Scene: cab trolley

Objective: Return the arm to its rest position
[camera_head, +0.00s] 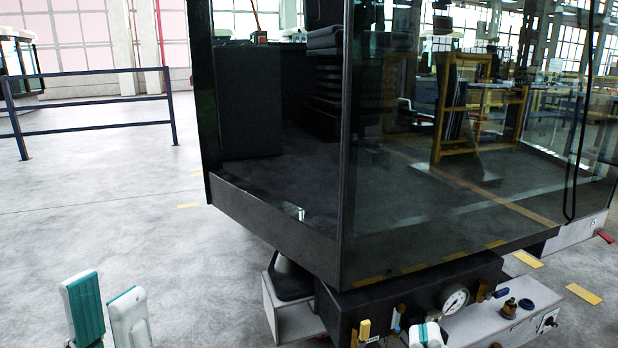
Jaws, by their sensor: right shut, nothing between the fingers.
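My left gripper (103,286) is at the lower left over the bare floor. Its two white and teal fingers point up and stand apart, with nothing between them. My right gripper (427,334) shows only as white and teal fingertips at the bottom edge. It is shut and empty, in front of the control panel of the cab trolley in the picture. The rest of both arms is out of view. The cab (270,222) has a dark frame and large glass panes, and fills the middle and right.
Below the cab, the trolley's dark box (340,312) carries a round gauge (455,301) and a yellow handle (365,329). A railing (95,102) stands back left.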

